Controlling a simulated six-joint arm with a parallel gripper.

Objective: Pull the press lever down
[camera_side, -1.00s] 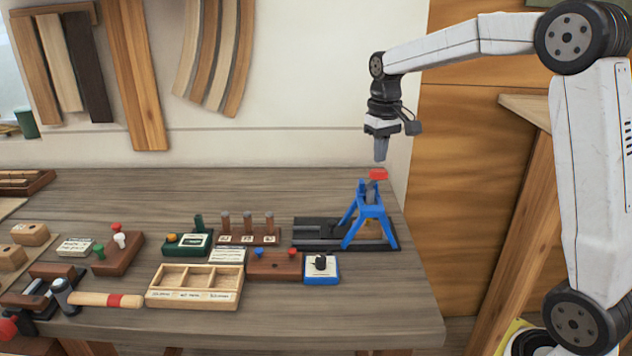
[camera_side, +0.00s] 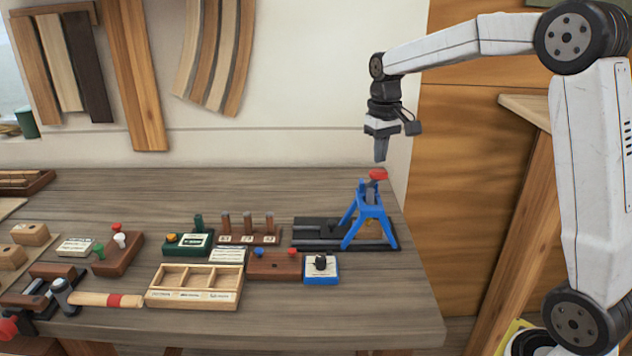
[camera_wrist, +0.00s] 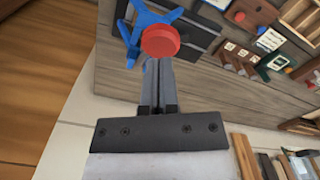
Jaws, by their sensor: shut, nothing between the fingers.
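The press has a blue A-shaped frame (camera_side: 369,217) on a black base (camera_side: 318,232), at the right end of the bench. Its lever ends in a red knob (camera_side: 378,174) at the top of the frame; the lever is up. My gripper (camera_side: 380,159) is shut and empty, pointing down just above the red knob. In the wrist view the red knob (camera_wrist: 160,41) lies just beyond the shut fingertips (camera_wrist: 152,62), with the blue frame (camera_wrist: 143,18) behind it. I cannot tell whether fingertips and knob touch.
Left of the press are a small blue box with a black dial (camera_side: 321,269), a brown block with buttons (camera_side: 274,265) and a wooden compartment tray (camera_side: 195,287). A hammer (camera_side: 98,299) lies further left. The bench behind the press is clear.

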